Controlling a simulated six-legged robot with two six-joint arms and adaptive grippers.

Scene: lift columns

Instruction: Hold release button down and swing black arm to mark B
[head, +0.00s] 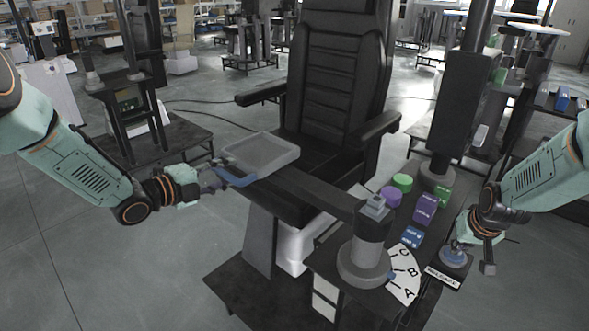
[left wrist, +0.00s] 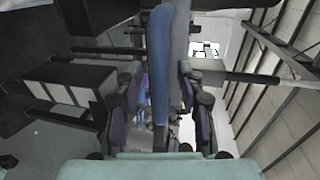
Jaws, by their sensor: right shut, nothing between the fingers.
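The black arm (head: 318,193) runs from a grey round post (head: 366,255) to a grey tray (head: 262,153) over the seat, with a blue handle (head: 236,179) on the tray's near side. My left gripper (head: 216,178) is at this handle. In the left wrist view the handle (left wrist: 160,75) passes between its open fingers, with a gap visible on the left. A white fan-shaped scale (head: 404,275) shows letters C, B and A beside the post; a small blue pointer is at its middle. My right gripper (head: 458,246) is shut on top of the release button (head: 454,259), partly hiding it.
A black chair (head: 335,85) with armrests stands behind the arm. Purple, green and blue blocks (head: 425,208) sit on the black bench by the scale. A RELEASE label (head: 442,277) lies before the button. A black column rises behind the blocks.

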